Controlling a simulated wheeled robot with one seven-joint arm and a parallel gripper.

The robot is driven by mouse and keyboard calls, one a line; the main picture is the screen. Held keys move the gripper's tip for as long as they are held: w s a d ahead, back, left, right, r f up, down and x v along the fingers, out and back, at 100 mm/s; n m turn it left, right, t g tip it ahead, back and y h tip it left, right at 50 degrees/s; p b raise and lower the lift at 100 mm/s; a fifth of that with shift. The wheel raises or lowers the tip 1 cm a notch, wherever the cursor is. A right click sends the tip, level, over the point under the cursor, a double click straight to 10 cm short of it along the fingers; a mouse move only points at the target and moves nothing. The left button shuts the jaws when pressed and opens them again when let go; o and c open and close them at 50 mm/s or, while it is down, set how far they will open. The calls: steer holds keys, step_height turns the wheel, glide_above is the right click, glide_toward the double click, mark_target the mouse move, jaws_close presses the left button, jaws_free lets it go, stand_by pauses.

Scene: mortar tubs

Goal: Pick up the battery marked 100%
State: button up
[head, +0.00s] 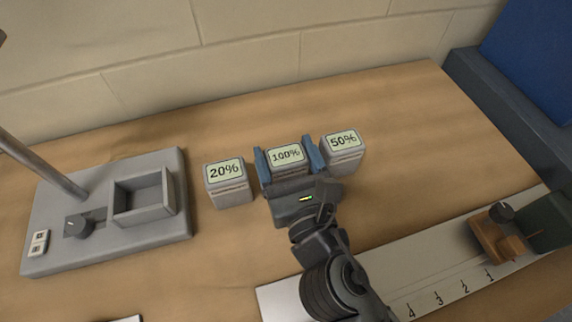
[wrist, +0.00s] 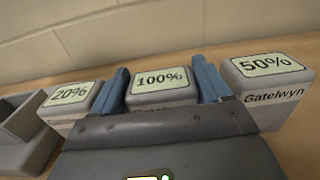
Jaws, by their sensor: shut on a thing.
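The battery marked 100% (head: 286,155) stands upright in the middle of a row of three grey batteries on the wooden table. My gripper (head: 289,160) is shut on it, with one blue finger at its left side and one at its right. The wrist view shows the 100% battery (wrist: 160,81) between the two blue fingers, its lower part hidden by my gripper. The 20% battery (head: 228,186) stands to the left and the 50% battery (head: 343,152) to the right. I cannot tell whether the held battery touches the table.
A grey base (head: 110,245) with a square open socket (head: 143,196), a knob and a pole stands at the left. A numbered white strip (head: 440,270) with a brown block (head: 494,240) lies at the right. A wall closes the back.

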steer(key=shift+r, duration=0.1)
steer(key=c, duration=0.4)
steer(key=shift+o, duration=0.2)
